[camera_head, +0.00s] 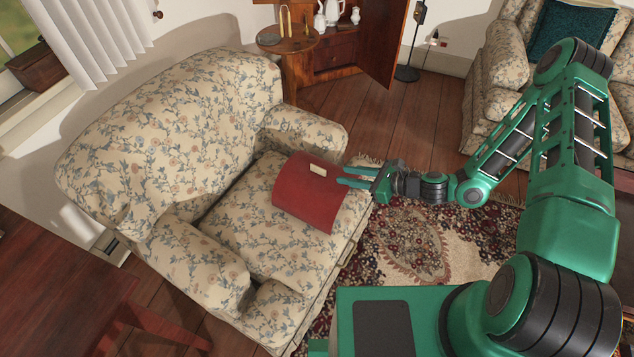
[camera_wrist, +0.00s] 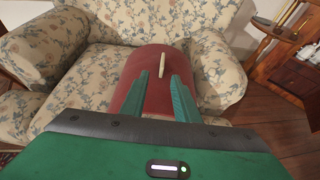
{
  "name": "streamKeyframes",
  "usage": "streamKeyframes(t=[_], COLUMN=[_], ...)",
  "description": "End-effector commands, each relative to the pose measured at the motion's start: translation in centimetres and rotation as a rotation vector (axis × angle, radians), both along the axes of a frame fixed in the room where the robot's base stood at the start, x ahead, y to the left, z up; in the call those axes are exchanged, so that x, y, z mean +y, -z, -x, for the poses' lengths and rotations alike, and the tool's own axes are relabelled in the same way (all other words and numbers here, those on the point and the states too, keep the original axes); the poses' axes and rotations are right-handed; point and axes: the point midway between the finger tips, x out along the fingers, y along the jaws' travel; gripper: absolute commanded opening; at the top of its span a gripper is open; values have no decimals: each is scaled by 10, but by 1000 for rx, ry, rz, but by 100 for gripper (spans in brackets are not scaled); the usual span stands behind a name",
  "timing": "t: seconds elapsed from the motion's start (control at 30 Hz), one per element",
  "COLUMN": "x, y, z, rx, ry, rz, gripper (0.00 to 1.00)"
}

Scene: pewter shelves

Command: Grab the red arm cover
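The red arm cover (camera_head: 308,196) is a curved red panel with a small cream tab (camera_head: 318,170) near its upper edge. It rests on the seat of the floral armchair (camera_head: 255,235), towards the front right. My gripper (camera_head: 347,176) comes in from the right, its two green fingers pointing at the cover's right side. In the wrist view the cover (camera_wrist: 150,95) lies ahead, with the cream tab (camera_wrist: 163,67) beyond the fingertips. The fingers (camera_wrist: 161,76) are spread apart with nothing between them that they grip. Whether they touch the cover, I cannot tell.
The chair's near arm (camera_head: 200,265) and far arm (camera_head: 305,130) flank the seat. A patterned rug (camera_head: 440,240) covers the floor at right. A wooden side table (camera_head: 288,42) and cabinet (camera_head: 335,55) stand behind. A floral sofa (camera_head: 495,75) is at upper right.

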Motion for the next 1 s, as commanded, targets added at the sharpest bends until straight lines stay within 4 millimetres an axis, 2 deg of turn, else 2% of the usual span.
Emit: streamKeyframes(t=[0.33, 0.6, 0.8, 1.0], x=[36, 50, 70, 83], y=[18, 25, 35, 42], z=[-21, -30, -48, -55], rx=[5, 4, 3, 5], ry=[6, 7, 5, 8], rz=[-8, -7, -6, -6], gripper=[28, 28, 28, 28])
